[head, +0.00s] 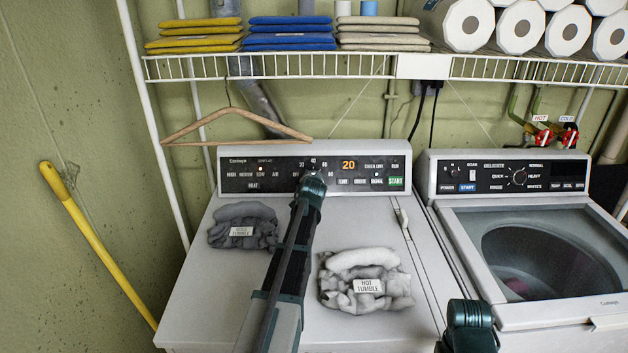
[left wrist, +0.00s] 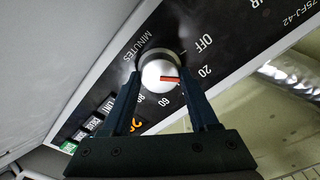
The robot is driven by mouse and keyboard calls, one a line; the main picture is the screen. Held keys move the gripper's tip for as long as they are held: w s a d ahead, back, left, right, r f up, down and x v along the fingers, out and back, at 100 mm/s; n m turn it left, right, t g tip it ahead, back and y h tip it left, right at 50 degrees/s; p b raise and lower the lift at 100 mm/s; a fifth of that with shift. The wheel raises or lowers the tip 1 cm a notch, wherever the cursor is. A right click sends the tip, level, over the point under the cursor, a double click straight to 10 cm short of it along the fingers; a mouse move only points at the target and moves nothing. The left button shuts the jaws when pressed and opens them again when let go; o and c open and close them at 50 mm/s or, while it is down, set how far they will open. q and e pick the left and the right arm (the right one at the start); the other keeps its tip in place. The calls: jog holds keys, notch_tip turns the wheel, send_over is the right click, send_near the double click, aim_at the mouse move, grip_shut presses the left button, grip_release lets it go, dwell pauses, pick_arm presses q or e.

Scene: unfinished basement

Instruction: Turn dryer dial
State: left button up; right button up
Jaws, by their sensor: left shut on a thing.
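The dryer (head: 300,310) stands in the middle of the head view, with a black control panel (head: 250,174) at its back. The dial shows in the left wrist view as a white knob (left wrist: 156,72) with a red mark. The red mark points close to the printed 20; OFF, 60 and 80 are also legible around it. My left gripper (left wrist: 160,88) is shut on the knob, one finger on each side. In the head view my left arm hides the dial. My right arm's dark green end (head: 468,325) is low, right of the dryer; its fingers are not distinguishable.
Two cloth bundles, dark grey (head: 245,212) and white (head: 362,262), lie on the dryer top with tumble labels. A washer (head: 545,320) stands at right. A wire shelf (head: 290,68) runs above, with a hanger (head: 225,112) below it.

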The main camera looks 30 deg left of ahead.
pick_arm(q)
jog(key=shift+w+a, duration=0.1)
jog(key=shift+w, duration=0.05)
jog(key=o, duration=1.2)
jog(key=shift+o, duration=0.8)
jog(key=shift+w, duration=0.1)
jog(key=p+v, duration=0.5)
jog(key=v, duration=0.9)
